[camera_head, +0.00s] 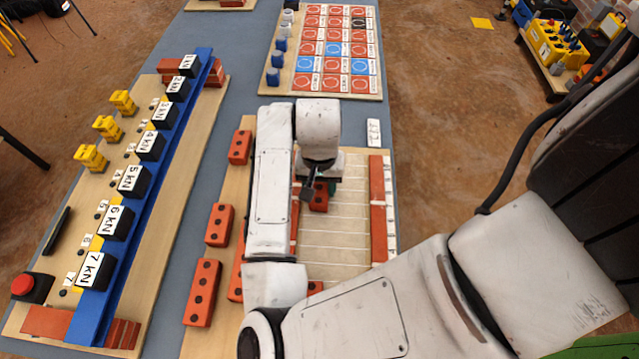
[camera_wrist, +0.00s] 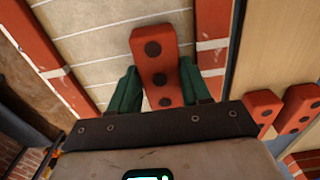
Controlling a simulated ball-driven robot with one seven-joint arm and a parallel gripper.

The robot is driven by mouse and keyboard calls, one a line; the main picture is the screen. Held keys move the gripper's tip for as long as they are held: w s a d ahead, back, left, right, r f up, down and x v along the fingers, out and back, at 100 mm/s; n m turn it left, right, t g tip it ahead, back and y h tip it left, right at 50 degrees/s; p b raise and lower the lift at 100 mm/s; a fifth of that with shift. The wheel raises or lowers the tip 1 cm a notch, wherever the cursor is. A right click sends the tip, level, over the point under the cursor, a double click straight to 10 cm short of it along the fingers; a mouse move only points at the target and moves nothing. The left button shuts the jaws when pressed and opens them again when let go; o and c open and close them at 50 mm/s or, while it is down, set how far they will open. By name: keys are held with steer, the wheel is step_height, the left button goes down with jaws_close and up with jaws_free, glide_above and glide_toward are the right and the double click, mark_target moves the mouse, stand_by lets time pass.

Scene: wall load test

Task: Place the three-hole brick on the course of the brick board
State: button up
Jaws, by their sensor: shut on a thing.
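The red three-hole brick (camera_wrist: 148,62) is held between the green fingers of my gripper (camera_wrist: 160,88), its three dark holes showing in the wrist view. The board has a pale lined middle between two red strips, the right one (camera_head: 377,205) clear and the left one partly hidden. The wrist view shows the pale lined face (camera_wrist: 95,40) beyond the brick. I cannot tell whether the brick touches the board.
Loose red bricks lie left of the board, including one near the top (camera_head: 240,147), one midway (camera_head: 219,225) and a longer one (camera_head: 201,292). A blue beam with black load blocks (camera_head: 134,181) stands further left. A red-and-blue card board (camera_head: 335,50) lies beyond.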

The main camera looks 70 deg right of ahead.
mark_target(320, 187)
steer(key=shift+f, duration=0.15)
steer(key=o, duration=1)
step_height(320, 187, up, 12)
steer(key=shift+r+p, duration=0.2)
steer(key=shift+p, duration=0.45)
